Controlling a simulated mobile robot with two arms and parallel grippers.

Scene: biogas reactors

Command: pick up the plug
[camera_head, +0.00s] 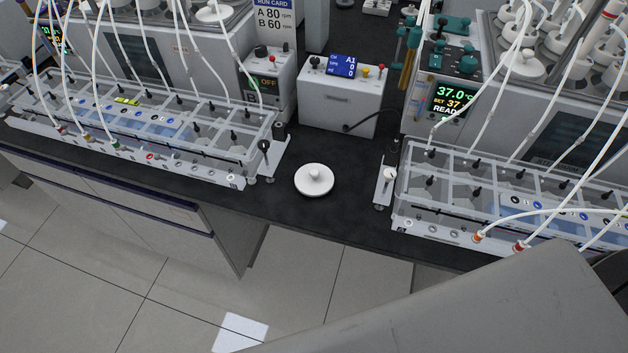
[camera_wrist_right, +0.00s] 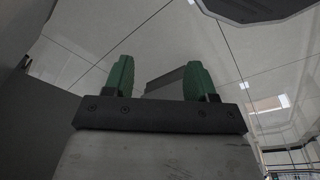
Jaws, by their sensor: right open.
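Clear multi-cell tanks with white tubes stand left (camera_head: 130,118) and right (camera_head: 520,200) of the plug. A white box with a blue display (camera_head: 341,100) stands behind it, with a black cable. The bench around the plug is clear.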

